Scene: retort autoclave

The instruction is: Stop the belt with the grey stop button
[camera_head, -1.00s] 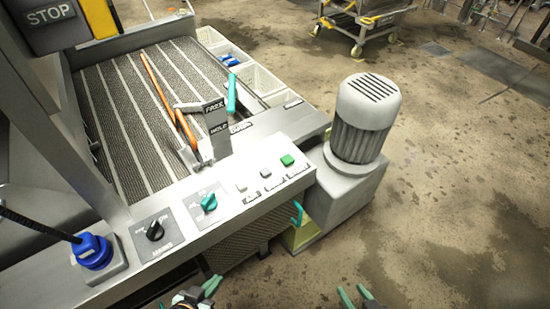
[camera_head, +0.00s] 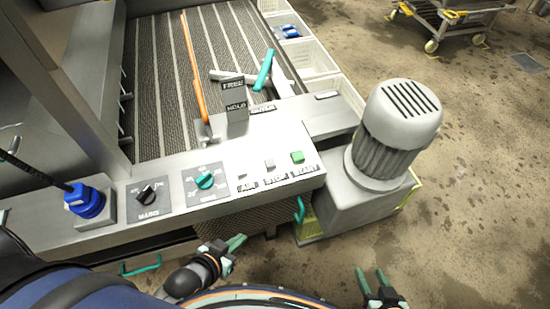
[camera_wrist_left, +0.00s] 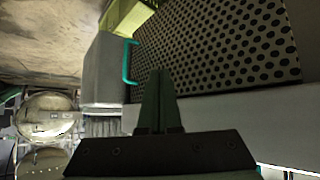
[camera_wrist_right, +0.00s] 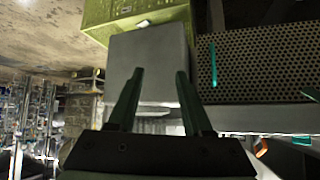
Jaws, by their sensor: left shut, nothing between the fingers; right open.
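The grey stop button (camera_head: 270,164) sits on the sloped control panel (camera_head: 226,172) in the head view, above a "STOP" label. It lies between a pale button (camera_head: 242,174) on its left and the green start button (camera_head: 297,157) on its right. The ribbed belt (camera_head: 160,70) lies behind the panel. My left gripper (camera_head: 238,241) is shut and empty, in front of and below the panel, apart from the buttons. My right gripper (camera_head: 371,281) is open and empty, to the right, in front of the motor. Neither wrist view clearly shows the stop button.
A teal dial (camera_head: 204,180), a black mains switch (camera_head: 147,195) and a blue plug (camera_head: 84,201) are on the panel's left. A free/hold lever (camera_head: 236,105) stands behind it. The motor (camera_head: 398,130) stands at the right.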

